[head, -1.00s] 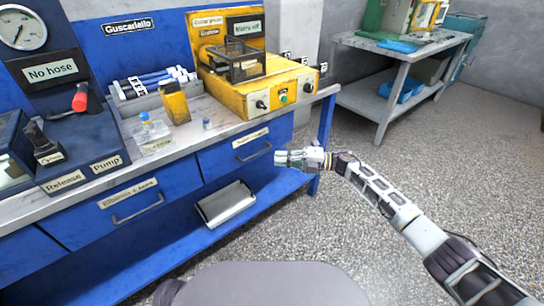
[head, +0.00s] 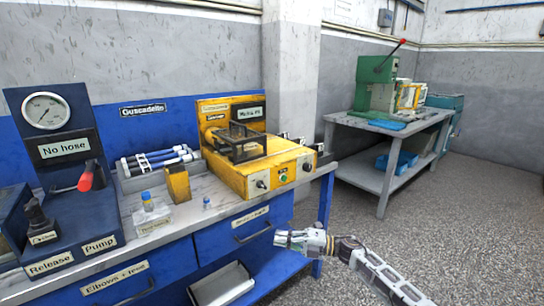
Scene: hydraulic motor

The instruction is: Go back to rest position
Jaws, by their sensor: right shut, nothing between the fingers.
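My right gripper (head: 284,239) is in the lower middle of the head view, in front of the blue workbench. Its arm comes in from the lower right. The gripper points left, is shut and holds nothing. It is apart from the blue drawer (head: 250,228) just behind it in the picture. My left gripper is not in view.
A grey tray (head: 221,285) sits on the lower shelf. A second table (head: 390,130) stands at the back right. Speckled floor (head: 430,220) is free at right.

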